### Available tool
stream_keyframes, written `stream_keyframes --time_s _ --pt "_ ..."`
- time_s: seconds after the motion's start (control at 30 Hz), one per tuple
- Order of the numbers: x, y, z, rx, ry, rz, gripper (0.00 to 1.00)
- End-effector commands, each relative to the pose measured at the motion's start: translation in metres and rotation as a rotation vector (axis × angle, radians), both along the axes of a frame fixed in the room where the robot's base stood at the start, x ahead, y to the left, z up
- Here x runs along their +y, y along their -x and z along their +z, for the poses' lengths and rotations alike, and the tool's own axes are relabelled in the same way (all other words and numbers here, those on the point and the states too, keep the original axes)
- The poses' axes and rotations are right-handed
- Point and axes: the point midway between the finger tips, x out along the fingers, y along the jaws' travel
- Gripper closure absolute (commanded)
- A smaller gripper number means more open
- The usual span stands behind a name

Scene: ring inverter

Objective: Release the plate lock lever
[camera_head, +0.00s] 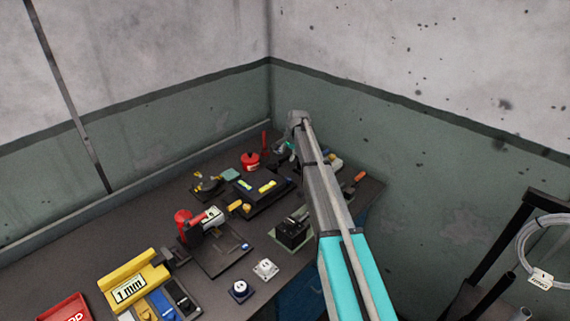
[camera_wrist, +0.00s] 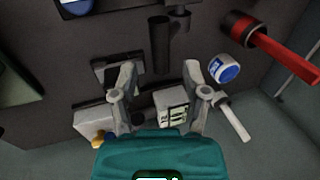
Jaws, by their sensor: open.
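My gripper (camera_wrist: 161,82) is open in the wrist view, its two grey fingers spread with nothing held between them. I cannot tell for sure which part is the plate lock lever. A red handle (camera_wrist: 288,52) on a dark round collar lies at the upper right of the wrist view, apart from the fingers. A dark upright cylinder (camera_wrist: 161,47) stands beyond the gap between the fingertips. In the head view my arm reaches to the back corner of the bench and hides most of the gripper. A thin red upright part (camera_head: 264,141) shows just left of it.
A blue-and-white round part (camera_wrist: 223,68) and a white rod (camera_wrist: 236,121) are close to the right finger. A labelled white box (camera_wrist: 174,105) lies below.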

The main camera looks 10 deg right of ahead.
Motion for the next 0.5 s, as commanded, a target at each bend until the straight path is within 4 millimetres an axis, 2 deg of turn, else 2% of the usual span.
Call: stream_keyframes --time_s 0.03,0.2,0.5 --pt "0.001 -0.001 -0.008 0.000 0.000 0.000 0.40" --pt "0.003 -0.004 -0.019 0.000 0.000 0.000 0.40" --pt "0.005 -0.007 -0.029 0.000 0.000 0.000 0.40"
